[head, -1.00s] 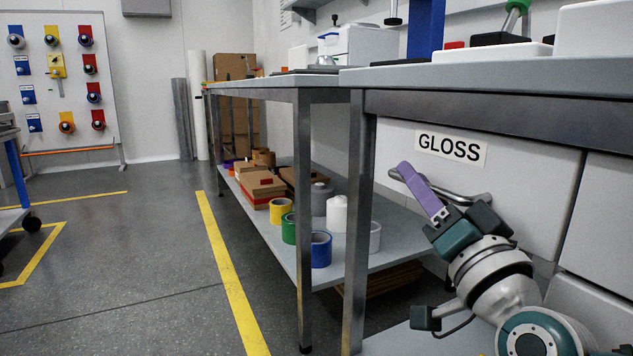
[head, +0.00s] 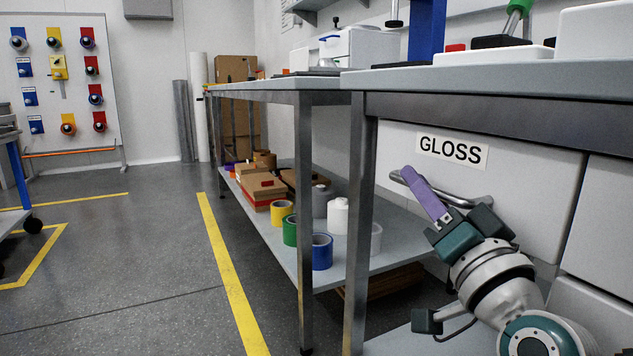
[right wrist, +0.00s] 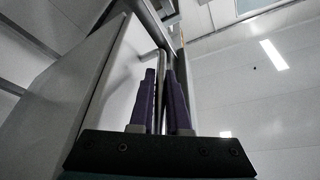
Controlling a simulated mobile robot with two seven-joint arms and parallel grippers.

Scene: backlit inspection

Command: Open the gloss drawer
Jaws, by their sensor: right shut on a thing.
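The gloss drawer (head: 520,190) has a plain white front under the bench top, with a "GLOSS" label (head: 452,151) near its top. Its handle (head: 467,200) is a metal bar below the label. My right gripper (head: 415,180), with purple fingers, is shut on the handle. In the right wrist view the handle bar (right wrist: 160,85) runs between the two purple fingers (right wrist: 163,90). I cannot see a clear gap around the drawer front. My left gripper is not in view.
A metal bench leg (head: 362,230) stands just left of the drawer. A lower shelf (head: 350,262) beyond it holds tape rolls and cardboard boxes. More white fronts (head: 602,230) adjoin the drawer at right. The grey floor (head: 140,260) on the left is mostly clear.

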